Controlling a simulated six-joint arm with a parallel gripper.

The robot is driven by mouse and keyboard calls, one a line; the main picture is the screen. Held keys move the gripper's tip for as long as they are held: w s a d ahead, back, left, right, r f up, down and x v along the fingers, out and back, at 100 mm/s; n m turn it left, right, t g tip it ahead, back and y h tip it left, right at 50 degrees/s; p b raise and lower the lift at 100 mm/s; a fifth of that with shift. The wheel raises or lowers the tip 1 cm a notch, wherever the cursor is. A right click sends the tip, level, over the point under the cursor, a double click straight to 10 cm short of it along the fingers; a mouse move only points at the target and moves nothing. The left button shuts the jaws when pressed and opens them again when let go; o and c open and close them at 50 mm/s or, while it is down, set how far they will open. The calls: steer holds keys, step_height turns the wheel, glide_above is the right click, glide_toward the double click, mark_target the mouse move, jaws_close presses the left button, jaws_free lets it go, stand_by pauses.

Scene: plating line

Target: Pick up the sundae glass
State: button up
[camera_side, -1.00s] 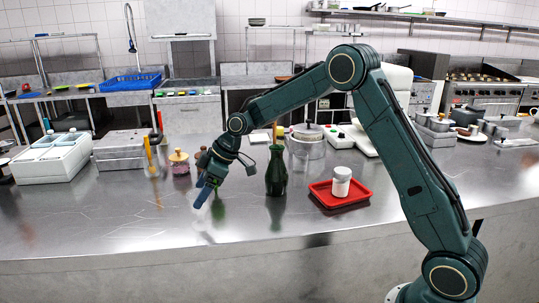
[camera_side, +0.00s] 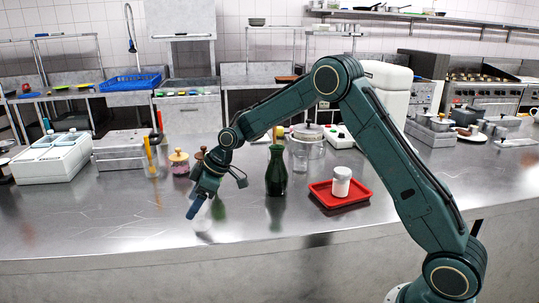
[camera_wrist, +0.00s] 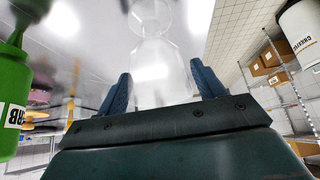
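The sundae glass (camera_wrist: 155,55) is clear and see-through. In the wrist view it stands out ahead of my gripper, with its wide part between the two blue fingers. My gripper (camera_wrist: 162,80) is open around it, and no firm grip on the glass shows. In the side view my gripper (camera_side: 195,209) points down, low over the left middle of the steel counter. The glass (camera_side: 203,226) is only a faint pale shape there, partly hidden by the fingers.
A dark green bottle (camera_side: 276,172) stands to the right of my gripper. Beyond it a white jar (camera_side: 341,182) stands on a red tray (camera_side: 325,200). A pink jar with a tan lid (camera_side: 180,163) is behind. The counter's front left is clear.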

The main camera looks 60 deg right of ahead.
steer(key=c, duration=1.2)
steer(key=shift+r, duration=0.25)
step_height(320, 180, up, 20)
steer(key=shift+f, duration=0.2)
